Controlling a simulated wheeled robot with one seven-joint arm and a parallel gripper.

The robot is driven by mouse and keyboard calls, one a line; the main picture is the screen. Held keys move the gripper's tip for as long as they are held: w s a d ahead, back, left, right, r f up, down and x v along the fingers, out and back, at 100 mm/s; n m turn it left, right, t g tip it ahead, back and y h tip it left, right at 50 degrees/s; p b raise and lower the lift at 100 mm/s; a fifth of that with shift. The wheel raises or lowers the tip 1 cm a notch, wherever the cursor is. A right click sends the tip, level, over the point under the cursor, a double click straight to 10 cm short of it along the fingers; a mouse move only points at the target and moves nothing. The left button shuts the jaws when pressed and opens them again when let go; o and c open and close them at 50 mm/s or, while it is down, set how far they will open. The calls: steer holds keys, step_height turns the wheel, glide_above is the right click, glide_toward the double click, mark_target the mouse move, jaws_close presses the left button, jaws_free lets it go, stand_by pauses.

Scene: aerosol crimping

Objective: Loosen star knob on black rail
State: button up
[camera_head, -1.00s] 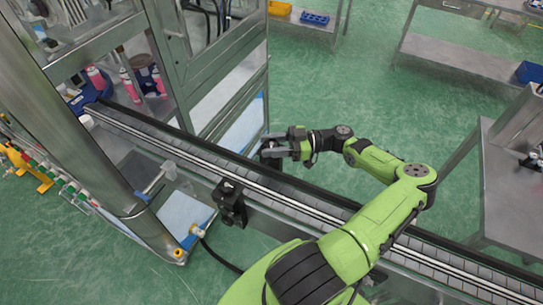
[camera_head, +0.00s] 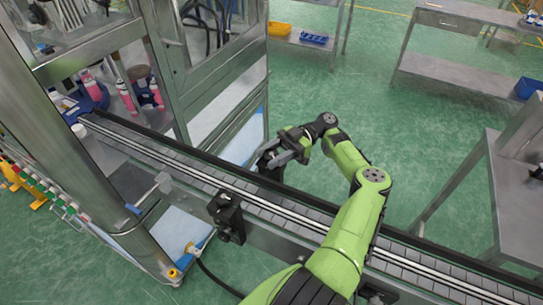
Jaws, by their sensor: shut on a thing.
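The black rail (camera_head: 320,208) runs along the far side of the grey conveyor, from upper left to lower right. My gripper (camera_head: 266,163) is at the far rail, near the middle of the picture, at the end of my green arm. Its grey fingers are shut on a dark part at the rail, where the star knob would be. The knob's shape is mostly hidden by the fingers and too small to make out.
A black sensor block (camera_head: 228,217) stands on the near side of the conveyor (camera_head: 190,165). A steel machine frame (camera_head: 225,75) rises at left, with pink cans (camera_head: 127,98) inside. A steel table (camera_head: 515,195) stands at right.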

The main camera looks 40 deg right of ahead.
mark_target(272, 154)
steer(key=shift+w+r, duration=0.1)
steer(key=shift+r, duration=0.15)
steer(key=o, duration=1)
steer(key=shift+w+d+f, duration=0.1)
steer(key=shift+w, duration=0.05)
steer(key=shift+o, duration=0.2)
steer(key=shift+s, duration=0.35)
steer(key=shift+w+r, duration=0.1)
steer(key=shift+r, duration=0.4)
step_height(272, 154, up, 9)
steer(key=shift+r+p, duration=0.1)
steer(key=shift+p, duration=0.35)
